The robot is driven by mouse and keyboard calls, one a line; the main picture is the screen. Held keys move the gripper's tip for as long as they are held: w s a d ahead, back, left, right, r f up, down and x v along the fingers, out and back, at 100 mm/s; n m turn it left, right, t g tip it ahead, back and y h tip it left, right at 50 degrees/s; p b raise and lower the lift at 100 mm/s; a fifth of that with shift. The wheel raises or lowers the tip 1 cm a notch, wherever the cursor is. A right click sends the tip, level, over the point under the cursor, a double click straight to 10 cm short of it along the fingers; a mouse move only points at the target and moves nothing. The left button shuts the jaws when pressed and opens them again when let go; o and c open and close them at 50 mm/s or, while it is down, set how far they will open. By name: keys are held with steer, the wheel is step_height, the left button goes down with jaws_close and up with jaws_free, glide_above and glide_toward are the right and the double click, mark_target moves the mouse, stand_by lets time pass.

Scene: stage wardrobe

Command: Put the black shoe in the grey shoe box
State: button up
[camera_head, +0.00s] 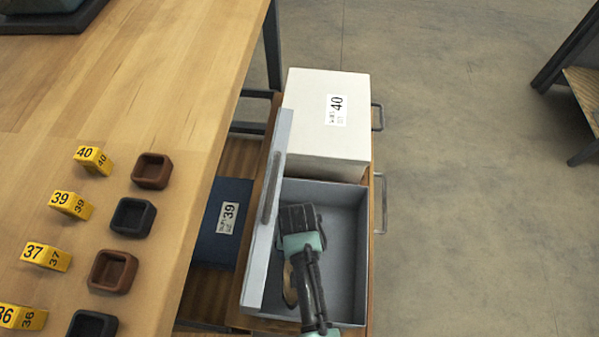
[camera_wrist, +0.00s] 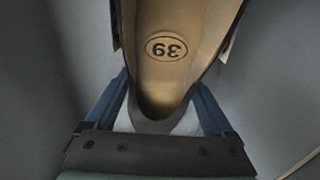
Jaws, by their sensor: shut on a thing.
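The grey shoe box (camera_head: 345,230) stands open on a wooden shelf, its grey lid panel (camera_head: 262,225) upright along its left side. My gripper (camera_head: 302,235) is down inside the box opening. In the wrist view my gripper (camera_wrist: 163,100) has its blue-grey fingers on both sides of the heel end of a shoe (camera_wrist: 180,55), shut on it. The shoe's tan insole bears an oval 39 mark; only thin dark edges of its outside show. In the head view part of the shoe (camera_head: 290,285) shows beside my arm. I cannot tell whether its sole touches the box floor.
A white box (camera_head: 310,120) marked 40 stands directly behind the grey box. A dark blue box (camera_head: 234,195) marked 39 lies to the left. The wooden table (camera_head: 130,110) carries yellow number blocks (camera_head: 70,205) and small trays (camera_head: 133,217). Open floor (camera_head: 470,200) lies to the right.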

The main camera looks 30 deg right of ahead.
steer(key=shift+s+d+f, duration=0.1)
steer(key=shift+d+f, duration=0.05)
steer(key=shift+f, duration=0.35)
steer(key=o, duration=1.5)
step_height(320, 180, up, 8)
steer(key=p, duration=0.3)
steer(key=shift+f+p, duration=0.15)
steer(key=shift+p, duration=0.15)
